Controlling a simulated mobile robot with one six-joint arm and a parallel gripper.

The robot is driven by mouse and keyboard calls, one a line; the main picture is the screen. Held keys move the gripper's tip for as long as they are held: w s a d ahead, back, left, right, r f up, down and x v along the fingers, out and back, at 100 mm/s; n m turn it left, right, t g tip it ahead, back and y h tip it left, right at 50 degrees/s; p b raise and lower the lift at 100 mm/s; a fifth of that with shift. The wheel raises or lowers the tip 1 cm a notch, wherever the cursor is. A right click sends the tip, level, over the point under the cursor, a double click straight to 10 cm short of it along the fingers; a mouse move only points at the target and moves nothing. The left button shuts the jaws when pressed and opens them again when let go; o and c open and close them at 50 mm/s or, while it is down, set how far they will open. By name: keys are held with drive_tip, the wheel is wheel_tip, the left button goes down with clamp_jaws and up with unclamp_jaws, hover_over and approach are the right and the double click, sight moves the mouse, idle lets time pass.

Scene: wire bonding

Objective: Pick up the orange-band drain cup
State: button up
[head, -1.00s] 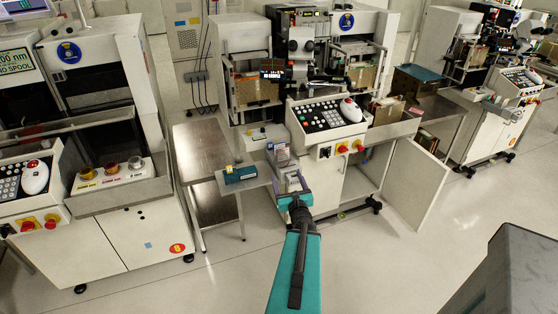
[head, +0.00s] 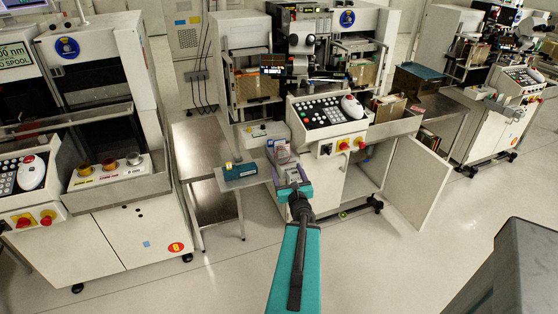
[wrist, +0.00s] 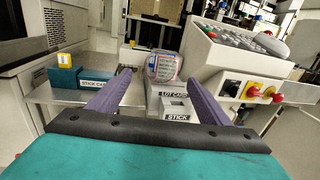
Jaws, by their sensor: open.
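My gripper (head: 288,165) is open, its two purple fingers spread and empty in the wrist view (wrist: 157,78). Ahead of the fingers, a clear rounded container (wrist: 164,66) with red lettering stands behind the white boxes; I cannot make out an orange band on it. On the left machine's front tray (head: 128,187) sit three small round cup-like items: an amber one (head: 83,170), a reddish-brown one (head: 109,165) and a grey one (head: 134,160). They are far left of my gripper, and I cannot tell which has the orange band.
A white box marked LOT CARD (wrist: 173,93) and one marked STICK (wrist: 177,113) lie ahead of the fingers. A control panel (head: 325,112) borders the right side.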

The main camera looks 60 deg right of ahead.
sight(282, 158)
drive_tip(key=shift+w+d+f+b, duration=0.2)
drive_tip(key=shift+w+d+b, duration=0.2)
drive_tip(key=shift+b, duration=0.7)
drive_tip(key=b, duration=0.3)
drive_tip(key=shift+w+d, duration=0.4)
drive_tip(key=b, duration=0.4)
drive_tip(key=shift+w+d, duration=0.35)
drive_tip(key=shift+d, duration=0.05)
drive_tip(key=shift+w+d+r, duration=0.2)
drive_tip(key=shift+w+d, duration=0.05)
drive_tip(key=shift+d, duration=0.05)
drive_tip(key=shift+x, duration=1.05)
drive_tip(key=shift+w+d, duration=0.1)
drive_tip(key=shift+f+p+x, duration=0.15)
drive_tip(key=shift+p+x, duration=0.2)
drive_tip(key=shift+x, duration=0.9)
drive_tip(key=shift+f+p+x, duration=0.2)
drive_tip(key=shift+p+x, duration=0.1)
drive_tip(key=shift+x, duration=0.95)
